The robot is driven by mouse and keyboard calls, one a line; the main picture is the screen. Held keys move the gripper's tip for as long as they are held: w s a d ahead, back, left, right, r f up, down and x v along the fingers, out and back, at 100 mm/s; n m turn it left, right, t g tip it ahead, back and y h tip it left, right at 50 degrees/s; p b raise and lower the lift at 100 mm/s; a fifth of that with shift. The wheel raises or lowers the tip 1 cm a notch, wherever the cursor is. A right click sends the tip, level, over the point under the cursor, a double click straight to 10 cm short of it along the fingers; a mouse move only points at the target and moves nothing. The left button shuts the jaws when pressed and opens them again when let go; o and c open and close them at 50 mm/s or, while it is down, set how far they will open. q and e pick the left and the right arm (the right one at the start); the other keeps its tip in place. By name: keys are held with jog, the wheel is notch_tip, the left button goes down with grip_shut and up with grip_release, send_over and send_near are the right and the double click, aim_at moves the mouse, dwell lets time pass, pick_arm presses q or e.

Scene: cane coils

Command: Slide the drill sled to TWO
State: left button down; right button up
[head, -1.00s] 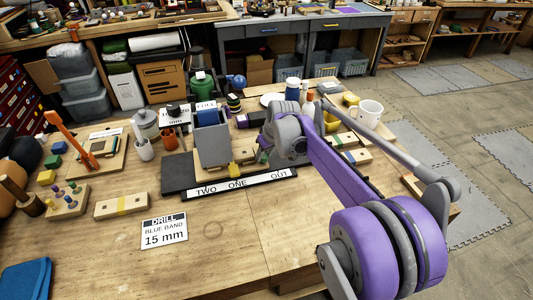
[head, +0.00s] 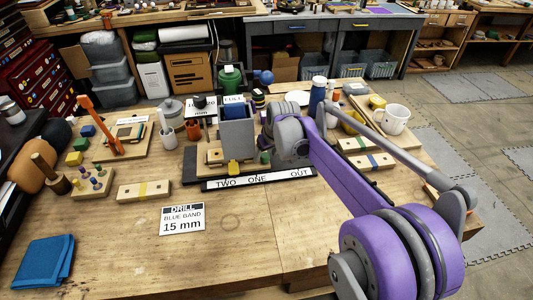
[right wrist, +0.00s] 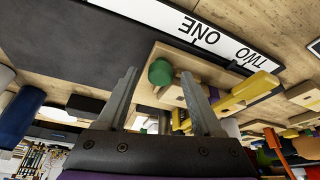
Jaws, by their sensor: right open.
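The drill sled (head: 215,156) is a pale wooden block in front of the grey upright holder (head: 238,140). It has a yellow pointer (head: 234,168) and a green knob (head: 265,157). The pointer sits by the word TWO on the white label strip (head: 280,178). My right gripper (right wrist: 160,75) is open; in the right wrist view its fingers stand either side of the green knob (right wrist: 160,73). Whether they touch it I cannot tell. In the head view my purple arm hides its fingertips. My left gripper is not in view.
A card (head: 182,219) reads DRILL, BLUE BAND, 15 mm. Banded wooden blocks lie left (head: 144,191) and right (head: 371,162). A white mug (head: 396,119) and blue bottle (head: 317,97) stand behind my arm. The front middle of the bench is clear.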

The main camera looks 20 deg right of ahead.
jog(key=v, duration=1)
jog(key=shift+r, duration=0.4)
jog(key=shift+s, duration=0.15)
